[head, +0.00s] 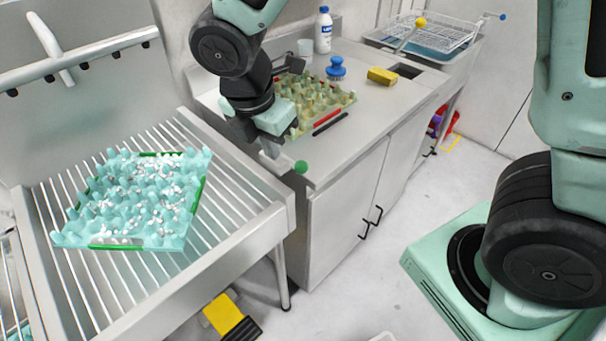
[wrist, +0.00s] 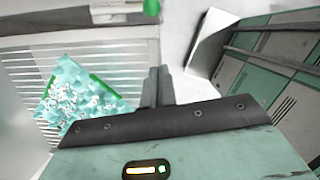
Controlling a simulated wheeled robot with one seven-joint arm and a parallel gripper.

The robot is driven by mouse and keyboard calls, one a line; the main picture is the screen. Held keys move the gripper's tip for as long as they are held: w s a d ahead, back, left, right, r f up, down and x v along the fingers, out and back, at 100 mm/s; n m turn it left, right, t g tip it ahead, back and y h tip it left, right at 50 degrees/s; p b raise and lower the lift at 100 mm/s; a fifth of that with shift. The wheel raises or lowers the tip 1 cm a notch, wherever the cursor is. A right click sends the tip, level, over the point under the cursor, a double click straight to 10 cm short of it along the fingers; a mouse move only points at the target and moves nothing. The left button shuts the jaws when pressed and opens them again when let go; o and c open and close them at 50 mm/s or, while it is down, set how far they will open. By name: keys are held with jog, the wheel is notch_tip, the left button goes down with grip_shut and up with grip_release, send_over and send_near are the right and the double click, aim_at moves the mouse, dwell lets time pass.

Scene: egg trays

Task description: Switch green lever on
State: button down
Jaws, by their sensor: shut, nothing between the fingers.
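The green ball knob of the lever (head: 301,166) shows at the front left corner of the counter. It also shows at the top of the wrist view (wrist: 151,7). My gripper (head: 270,154) is shut and empty. It points down close to the left of the green knob in the head view, and I cannot tell whether it touches it. In the wrist view the closed fingers (wrist: 158,78) are below the knob in the picture, with a gap between them. The lever's shaft and base are not clearly visible.
A teal egg tray (head: 140,243) lies on the slatted metal rack (head: 232,227) at left. A second egg tray (head: 341,100) sits on the counter (head: 365,118) behind my gripper. A blue brush (head: 336,69), yellow sponge (head: 382,76) and white bottle (head: 323,33) stand farther back.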

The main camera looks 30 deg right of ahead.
aim_at(285, 156)
jog(key=shift+f, duration=0.1)
jog(key=w+d+f+p, duration=0.2)
jog(key=d+f, duration=0.3)
jog(key=f, duration=0.5)
jog(key=shift+w+d+f, duration=0.15)
jog(key=shift+w+d, duration=0.05)
jog(key=shift+w, duration=0.4)
jog(key=shift+d, duration=0.15)
